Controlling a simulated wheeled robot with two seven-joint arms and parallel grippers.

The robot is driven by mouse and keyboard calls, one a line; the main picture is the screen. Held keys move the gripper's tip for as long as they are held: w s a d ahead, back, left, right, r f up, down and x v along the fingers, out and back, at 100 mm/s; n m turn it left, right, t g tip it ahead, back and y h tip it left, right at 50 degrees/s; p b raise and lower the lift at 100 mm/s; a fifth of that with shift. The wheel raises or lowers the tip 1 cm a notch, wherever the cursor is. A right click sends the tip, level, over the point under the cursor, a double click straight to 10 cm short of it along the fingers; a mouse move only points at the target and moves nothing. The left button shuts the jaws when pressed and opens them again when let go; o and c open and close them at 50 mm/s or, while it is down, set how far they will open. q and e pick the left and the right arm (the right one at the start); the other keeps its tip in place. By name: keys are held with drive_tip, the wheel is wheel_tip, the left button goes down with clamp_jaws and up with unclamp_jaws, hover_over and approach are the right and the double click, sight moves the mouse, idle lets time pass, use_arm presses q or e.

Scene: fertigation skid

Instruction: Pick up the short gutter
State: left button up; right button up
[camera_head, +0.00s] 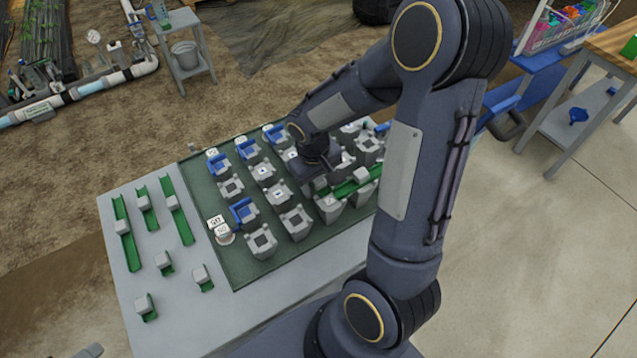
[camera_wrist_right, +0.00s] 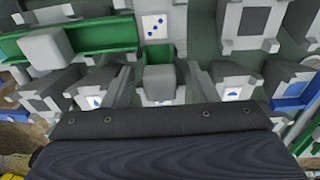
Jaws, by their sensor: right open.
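A short green gutter (camera_wrist_right: 158,53) with a grey block on it shows in the right wrist view, among the grey posts. In the head view my right arm hides that spot. My right gripper (camera_wrist_right: 160,92) is open, with one grey finger on each side of the block; I cannot tell whether they touch it. In the head view the right gripper (camera_head: 318,177) points down over the green board, its fingertips mostly hidden. Other short green gutters with grey blocks (camera_head: 205,285) lie on the table's left part. My left gripper is not in view.
A longer green gutter (camera_head: 349,188) lies across grey posts right of the gripper. Several grey and blue fittings (camera_head: 245,212) stand close together on the green board (camera_head: 228,262). The table's front left (camera_head: 185,325) is bare. A shelf (camera_head: 580,105) stands at the right.

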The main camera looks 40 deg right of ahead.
sight(319, 179)
drive_tip(key=c, duration=1)
drive_tip(key=shift+c, duration=0.4)
drive_tip(key=shift+r, duration=0.45)
wheel_tip(319, 179, up, 2)
drive_tip(key=shift+r, duration=0.2)
drive_tip(key=w+a+r, duration=0.9)
drive_tip(key=a, duration=0.1)
drive_tip(key=shift+w+r+b, duration=0.25)
drive_tip(key=shift+r+b, duration=0.1)
